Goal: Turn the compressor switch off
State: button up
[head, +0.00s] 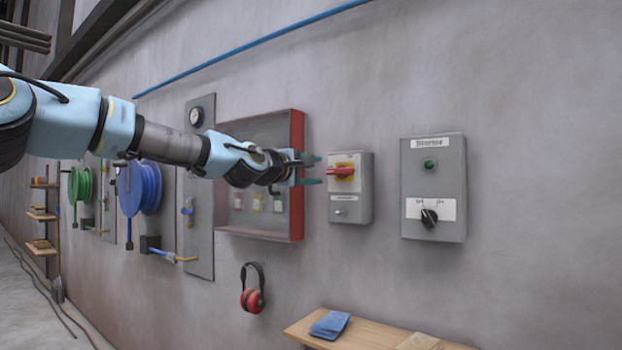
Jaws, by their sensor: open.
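A grey switch box (434,187) is on the wall at the right. It has a green lamp (429,164) and a black rotary knob (429,217) on a white plate with two position marks. The knob seems to lean to the upper left; its marks and the box's label are too blurred to read surely. A smaller grey box (350,205) to its left carries a red rotary handle (341,171) on a yellow plate. My gripper (314,170) is open and empty, its teal fingers pointing right just left of the red handle, apparently apart from it.
A red-edged open cabinet (298,185) is on the wall behind my gripper. Red ear muffs (252,291) hang below. A wooden shelf (377,330) holds a blue cloth (330,324). Blue (140,188) and green (80,185) hose reels are at the left. Wall right of the switch box is clear.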

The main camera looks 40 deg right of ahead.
jog(key=shift+s+a, duration=0.2)
jog(key=shift+a, duration=0.5)
jog(key=w+a+f+m+y, duration=0.25)
jog(key=a+f, duration=0.25)
jog(key=f, duration=0.5)
jog(key=w+a+f+m+y, duration=0.1)
jog(key=a+f+y, duration=0.3)
jog(key=f, duration=0.6)
jog(key=w+a+f+m+y, duration=0.1)
jog(key=a+f+y, duration=0.1)
jog(key=a+f, duration=0.45)
jog(key=w+a+f+y, duration=0.2)
jog(key=a+f, duration=0.2)
jog(key=a, duration=0.5)
jog(key=s+a+f+y, duration=0.2)
jog(key=a+f, duration=0.1)
jog(key=a, duration=0.5)
jog(key=s+a+f+y, duration=0.1)
jog(key=a+f+y, duration=0.1)
jog(key=a, duration=0.7)
jog(key=s+a+f+g+y, duration=0.1)
jog(key=s+a, duration=0.4)
jog(key=a, duration=0.2)
jog(key=s+a+f+g+y+p, duration=0.1)
jog(key=s+a+f+g, duration=0.1)
jog(key=s+a, duration=0.3)
jog(key=a, duration=0.3)
jog(key=shift+a+f+y, duration=0.15)
jog(key=shift+y, duration=0.2)
